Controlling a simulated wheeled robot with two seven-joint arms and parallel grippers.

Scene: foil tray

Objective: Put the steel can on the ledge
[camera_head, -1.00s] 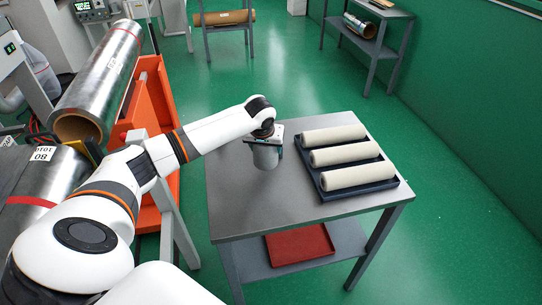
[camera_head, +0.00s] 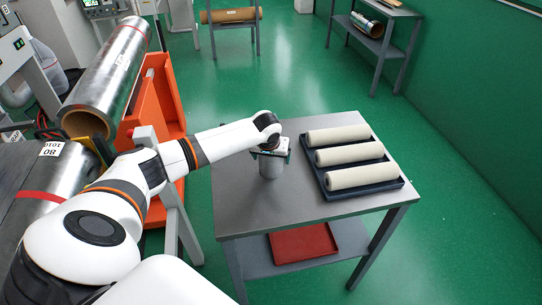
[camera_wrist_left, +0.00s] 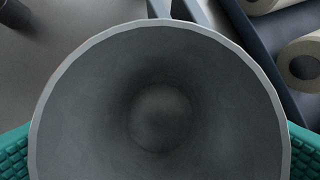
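The steel can (camera_head: 270,168) is a grey, open-topped cylinder, upright at the left part of the grey table. My left gripper (camera_head: 269,152) is at its upper part. In the left wrist view the can's round mouth (camera_wrist_left: 160,50) fills the middle, with a teal finger pad against each side. The gripper is shut on the can. Whether the can's base touches the tabletop I cannot tell. No separate ledge can be made out for sure; the table (camera_head: 290,205) has a flat top and a lower shelf (camera_head: 345,240). My right gripper is not in view.
A dark tray (camera_head: 366,193) with three cream rolls (camera_head: 350,155) stands right of the can. A red tray (camera_head: 300,242) lies on the lower shelf. An orange cart (camera_head: 160,100) stands left of the table. The tabletop in front of the can is clear.

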